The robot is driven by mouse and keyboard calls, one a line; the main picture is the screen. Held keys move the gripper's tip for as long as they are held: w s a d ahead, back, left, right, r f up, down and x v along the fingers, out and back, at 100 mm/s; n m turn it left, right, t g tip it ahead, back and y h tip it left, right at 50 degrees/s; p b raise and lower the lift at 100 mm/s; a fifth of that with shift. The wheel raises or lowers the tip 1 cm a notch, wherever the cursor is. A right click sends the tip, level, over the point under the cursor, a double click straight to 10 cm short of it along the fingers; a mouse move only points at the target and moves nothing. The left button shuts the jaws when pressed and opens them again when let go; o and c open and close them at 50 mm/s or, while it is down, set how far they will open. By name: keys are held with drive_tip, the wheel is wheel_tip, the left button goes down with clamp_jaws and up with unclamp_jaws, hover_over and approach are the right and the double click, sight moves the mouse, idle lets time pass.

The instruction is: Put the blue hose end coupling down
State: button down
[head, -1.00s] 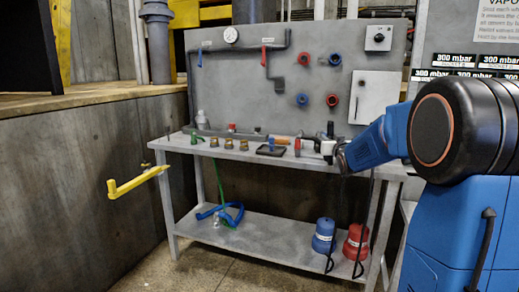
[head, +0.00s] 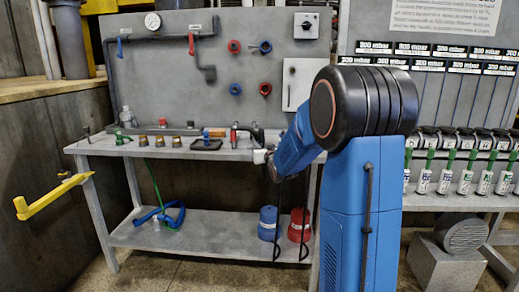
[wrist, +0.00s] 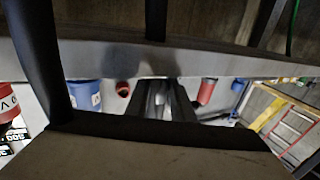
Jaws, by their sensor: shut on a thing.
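My gripper (head: 264,157) is at the front edge of the grey workbench (head: 190,153), near its right end, and is mostly hidden by my arm in the head view. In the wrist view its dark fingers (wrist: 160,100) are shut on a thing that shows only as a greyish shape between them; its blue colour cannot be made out. I take it as the blue hose end coupling. Red and blue round couplings are mounted on the upright panel, such as the lower blue one (head: 235,89).
Brass fittings (head: 162,142), a black tray (head: 206,144) and a red-handled part (head: 234,135) stand on the bench. Blue (head: 268,224) and red (head: 299,226) buckets stand on the lower shelf. A yellow arm (head: 55,195) sticks out at left. Green-and-white bottles (head: 425,178) line the right.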

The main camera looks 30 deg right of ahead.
drive_tip(key=shift+f, duration=0.6)
drive_tip(key=c, duration=1.5)
unclamp_jaws()
drive_tip(key=shift+f, duration=0.15)
drive_tip(key=shift+c, duration=0.2)
drive_tip(key=s+a+f+g+y, duration=0.1)
drive_tip(key=s+a+f+g, duration=0.2)
drive_tip(key=s, duration=1.4)
drive_tip(key=s+a+f+n+g+y, duration=0.1)
drive_tip(key=s+a+f+g, duration=0.3)
drive_tip(key=s+a, duration=0.8)
drive_tip(key=s+a+f+n+g+y, duration=0.1)
drive_tip(key=s+a+f+g, duration=0.2)
drive_tip(key=s, duration=1.9)
drive_tip(key=a+g, duration=0.2)
drive_tip(key=a, duration=0.3)
drive_tip(key=shift+s+f+g, duration=0.2)
drive_tip(key=shift+s+g, duration=0.15)
drive_tip(key=shift+g, duration=0.05)
